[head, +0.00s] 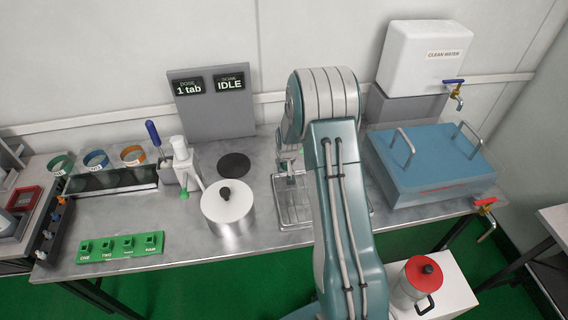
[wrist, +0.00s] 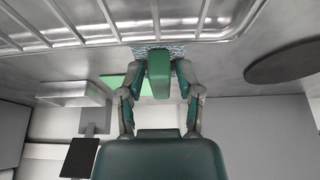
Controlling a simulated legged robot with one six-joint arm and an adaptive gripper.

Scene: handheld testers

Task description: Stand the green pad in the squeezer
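In the wrist view a dark green block, which looks like the green pad (wrist: 158,72), sits between the two fingertips of my gripper (wrist: 158,80). The fingers close in on it from both sides, and it appears held. A pale textured strip (wrist: 143,49) shows just beyond it. In the head view my gripper (head: 287,158) is above the back of the wire rack (head: 296,211), partly hidden by my arm, and the pad cannot be made out there.
A lidded pot (head: 228,212) and a dark disc (head: 234,165) lie between device and rack. A green labelled block (head: 121,246) is at front left. A blue-lidded tank (head: 430,155) stands right of my arm. A bright green patch (wrist: 117,81) shows behind the pad in the wrist view.

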